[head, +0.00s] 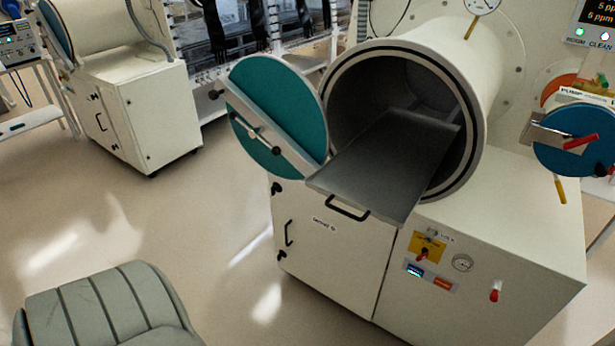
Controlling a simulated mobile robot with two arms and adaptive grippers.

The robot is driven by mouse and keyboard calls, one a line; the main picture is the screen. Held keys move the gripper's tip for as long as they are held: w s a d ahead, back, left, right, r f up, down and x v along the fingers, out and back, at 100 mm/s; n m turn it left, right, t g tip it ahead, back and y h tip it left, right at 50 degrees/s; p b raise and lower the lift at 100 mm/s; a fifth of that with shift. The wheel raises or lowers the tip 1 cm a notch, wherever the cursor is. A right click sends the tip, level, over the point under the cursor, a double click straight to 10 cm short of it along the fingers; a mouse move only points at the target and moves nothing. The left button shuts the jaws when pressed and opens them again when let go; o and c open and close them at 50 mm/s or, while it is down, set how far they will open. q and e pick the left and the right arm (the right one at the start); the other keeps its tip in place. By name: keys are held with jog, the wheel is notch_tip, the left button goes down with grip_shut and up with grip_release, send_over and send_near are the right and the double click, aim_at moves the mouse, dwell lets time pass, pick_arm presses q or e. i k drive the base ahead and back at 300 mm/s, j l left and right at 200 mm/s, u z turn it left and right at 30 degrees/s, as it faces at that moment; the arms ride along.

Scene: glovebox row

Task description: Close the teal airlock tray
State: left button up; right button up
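The grey metal airlock tray (386,158) is slid out through the mouth of the large cream cylinder (478,95). Its front end sticks out past the rim and carries a black bar handle (347,209). The round teal door (283,92) stands swung open to the left of the opening, with a grey crossbar and a black-knobbed handle (262,138) on it. The door edge is close to the tray's left side; I cannot tell if they touch. Neither of my grippers shows in the head view.
A cream cabinet (335,258) with gauges and switches stands under the cylinder. A smaller blue round door (577,141) with a red handle is at the right. A grey-green padded seat (100,308) is at lower left. The floor (215,225) between is clear.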

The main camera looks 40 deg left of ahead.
aim_at(382, 173)
jog(key=i+u, duration=0.1)
jog(key=u, duration=0.35)
jog(key=l+u, duration=0.1)
jog(key=u, duration=0.3)
jog(key=i+l+u, duration=0.1)
jog(key=u, duration=0.35)
